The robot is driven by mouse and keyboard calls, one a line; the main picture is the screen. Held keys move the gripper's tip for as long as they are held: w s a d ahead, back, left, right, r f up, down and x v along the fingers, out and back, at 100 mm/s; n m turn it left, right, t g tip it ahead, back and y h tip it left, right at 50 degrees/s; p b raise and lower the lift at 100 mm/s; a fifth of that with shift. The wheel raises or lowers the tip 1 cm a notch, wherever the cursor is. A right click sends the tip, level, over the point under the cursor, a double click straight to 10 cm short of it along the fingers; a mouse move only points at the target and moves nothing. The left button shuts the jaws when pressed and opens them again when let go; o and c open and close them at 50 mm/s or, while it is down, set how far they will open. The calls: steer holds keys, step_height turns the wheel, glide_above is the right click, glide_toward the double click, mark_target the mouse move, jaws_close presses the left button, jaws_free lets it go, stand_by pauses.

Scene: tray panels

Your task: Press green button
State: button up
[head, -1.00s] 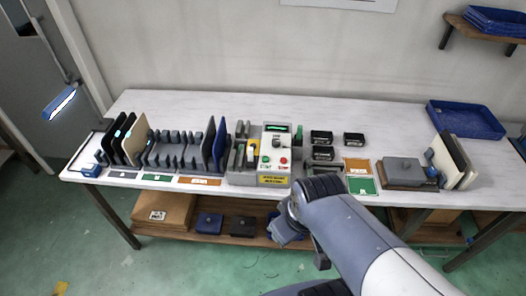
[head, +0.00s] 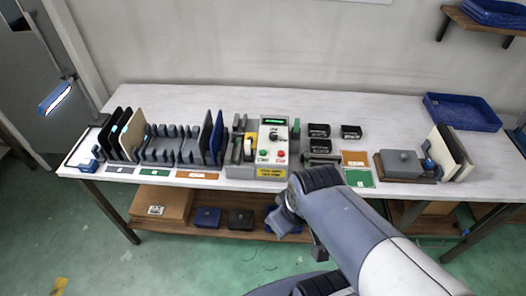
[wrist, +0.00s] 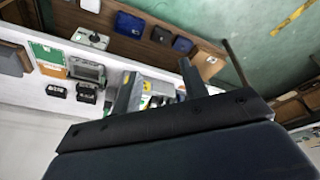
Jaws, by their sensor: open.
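The control box (head: 273,133) stands upright at the middle of the table's front. Its grey-white face has a lit green display, a black knob, a green button (head: 263,154) at lower left and a red button (head: 281,154) at lower right. A yellow label is below them. My gripper (head: 284,222) is in front of the table edge, below the box and apart from it. In the wrist view my gripper (wrist: 157,88) has its two fingers spread with nothing between them. The box shows there only partly, behind the fingers, and I cannot make out the green button.
A slotted rack with upright panels (head: 127,134) stands left of the box. Black bins (head: 319,131), a grey block (head: 401,163) and a blue tray (head: 462,112) are to the right. A lower shelf (head: 165,202) holds boxes. The tabletop behind the box is clear.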

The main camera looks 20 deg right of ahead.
jaws_close()
stand_by(1.4)
